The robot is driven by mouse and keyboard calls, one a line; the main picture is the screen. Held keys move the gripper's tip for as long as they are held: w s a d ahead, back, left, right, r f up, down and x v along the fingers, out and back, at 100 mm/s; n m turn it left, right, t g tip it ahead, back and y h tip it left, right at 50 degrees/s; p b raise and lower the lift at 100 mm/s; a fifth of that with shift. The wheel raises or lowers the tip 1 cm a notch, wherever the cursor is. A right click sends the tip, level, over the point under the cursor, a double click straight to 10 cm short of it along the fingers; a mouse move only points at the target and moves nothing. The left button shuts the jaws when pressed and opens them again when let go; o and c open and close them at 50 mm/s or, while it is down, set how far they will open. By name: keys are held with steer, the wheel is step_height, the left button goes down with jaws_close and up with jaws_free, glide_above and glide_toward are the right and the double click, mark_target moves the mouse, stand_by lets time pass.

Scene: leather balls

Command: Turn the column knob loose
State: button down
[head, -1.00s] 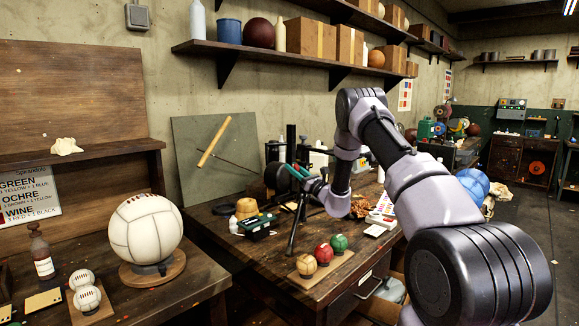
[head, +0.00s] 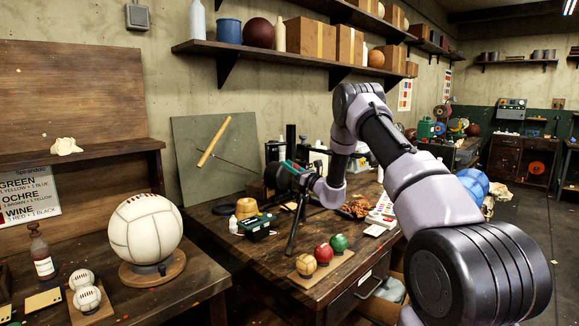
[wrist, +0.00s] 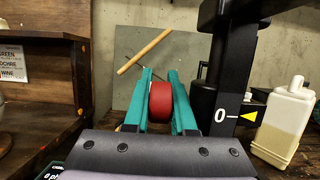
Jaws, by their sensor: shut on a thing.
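The red round knob (wrist: 160,100) shows in the wrist view between the two teal fingers of my gripper (wrist: 159,78). The fingers are shut on its sides. The black column (wrist: 235,60) stands upright to the right of the knob, with a white 0 mark and a yellow pointer (wrist: 249,116) beside it. How the knob joins the column cannot be seen.
A cream bottle (wrist: 283,125) stands close to the column's right. In the head view a black tripod (head: 294,228), a small green-and-black device (head: 258,226) and three small balls on a board (head: 323,253) are near my arm. A leaning grey board (head: 215,150) stands behind.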

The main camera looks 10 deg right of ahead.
steer(key=shift+f+g+h, duration=0.3)
steer(key=shift+g+h, duration=0.3)
steer(key=shift+g, duration=0.3)
steer(key=c, duration=1)
jaws_free()
steer(key=v, duration=1)
steer(key=shift+s+d+f, duration=0.1)
steer(key=shift+s+d, duration=0.05)
steer(key=shift+s, duration=0.15)
